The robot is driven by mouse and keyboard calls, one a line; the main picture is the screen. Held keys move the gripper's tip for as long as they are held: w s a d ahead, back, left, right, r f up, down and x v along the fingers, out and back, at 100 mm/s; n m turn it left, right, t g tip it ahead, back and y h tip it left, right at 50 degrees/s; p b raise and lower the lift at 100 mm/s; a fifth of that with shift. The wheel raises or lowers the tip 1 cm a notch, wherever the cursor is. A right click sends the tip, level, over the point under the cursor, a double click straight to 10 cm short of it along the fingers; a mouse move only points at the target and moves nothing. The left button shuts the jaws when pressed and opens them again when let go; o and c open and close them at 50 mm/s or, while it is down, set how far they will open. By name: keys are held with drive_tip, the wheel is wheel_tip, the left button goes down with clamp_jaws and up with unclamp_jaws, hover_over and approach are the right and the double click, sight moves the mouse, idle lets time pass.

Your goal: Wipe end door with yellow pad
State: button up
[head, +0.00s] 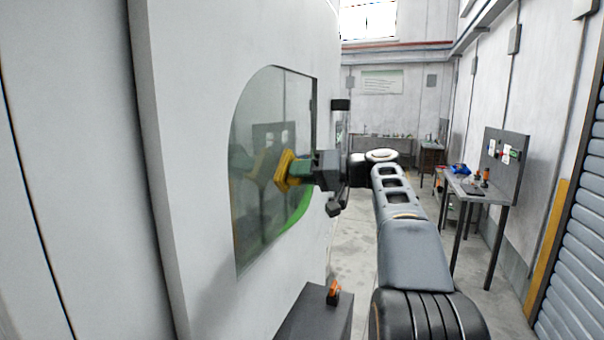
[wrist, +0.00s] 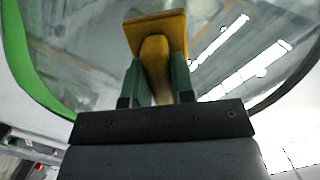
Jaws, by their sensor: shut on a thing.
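The yellow pad (head: 286,170) is in my gripper (head: 304,170), with its flat face turned to the glass of the end door (head: 262,215). In the wrist view the pad (wrist: 155,30) stands out ahead of the green fingers (wrist: 155,82), which are shut on its yellow grip. The pad is at or very near the glass; I cannot tell whether it touches. The door is a large dark pane with a curved upper left edge, set in a white wall, and it mirrors the pad. My arm reaches in from the right.
A grey box-like stand (head: 315,315) with a small orange and black item (head: 333,292) is below the door. A workbench (head: 470,188) with tools stands at the right wall. The floor (head: 350,255) between is clear. A slatted shutter (head: 575,280) is at far right.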

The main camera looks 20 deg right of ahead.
drive_tip(key=shift+x, duration=1)
drive_tip(key=shift+w+d+r, duration=0.15)
drive_tip(key=shift+w+d+r+p, duration=0.1)
drive_tip(key=shift+w+d+p, duration=0.35)
drive_tip(key=shift+p, duration=0.35)
drive_tip(key=w+d+p, duration=0.6)
drive_tip(key=d+p, duration=0.1)
drive_tip(key=p, duration=0.1)
drive_tip(key=shift+w, duration=0.2)
